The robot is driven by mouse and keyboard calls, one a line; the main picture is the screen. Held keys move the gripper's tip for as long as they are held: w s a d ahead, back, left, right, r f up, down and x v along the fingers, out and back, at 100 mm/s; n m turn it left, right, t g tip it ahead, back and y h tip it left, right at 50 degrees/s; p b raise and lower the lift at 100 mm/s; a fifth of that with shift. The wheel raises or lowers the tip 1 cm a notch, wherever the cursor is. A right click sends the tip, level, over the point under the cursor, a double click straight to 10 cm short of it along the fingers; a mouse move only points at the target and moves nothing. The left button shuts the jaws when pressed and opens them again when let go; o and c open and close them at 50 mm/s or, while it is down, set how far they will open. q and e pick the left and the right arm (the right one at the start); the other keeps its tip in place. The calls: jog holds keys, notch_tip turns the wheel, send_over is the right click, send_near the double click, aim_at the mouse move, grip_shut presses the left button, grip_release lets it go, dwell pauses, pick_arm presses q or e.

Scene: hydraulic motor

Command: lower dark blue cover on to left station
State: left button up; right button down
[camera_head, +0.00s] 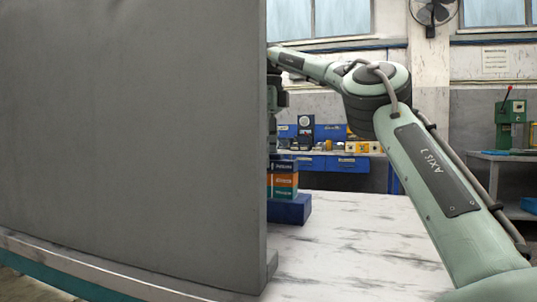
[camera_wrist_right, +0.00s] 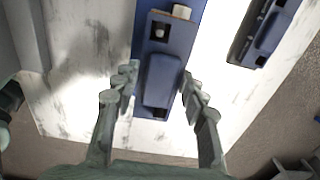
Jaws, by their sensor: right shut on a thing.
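My right gripper (camera_wrist_right: 157,82) shows from above in the wrist view, its fingers on either side of the dark blue cover (camera_wrist_right: 161,82), which it holds. In the head view a stack of orange and teal blocks (camera_head: 284,184) stands on a dark blue base (camera_head: 292,209), partly behind a grey panel. Only a dark part of my right wrist or gripper shows above it; the fingertips cannot be made out. Whether the cover touches the stack cannot be told. My left gripper is not in view.
A large grey panel (camera_head: 135,140) hides the left half of the head view. A second dark blue unit (camera_wrist_right: 265,33) lies at the upper right of the wrist view. The pale marbled table (camera_head: 350,245) is clear to the right of the stack.

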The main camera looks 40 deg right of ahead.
jog(key=shift+f, duration=0.25)
jog(key=c, duration=0.8)
grip_release()
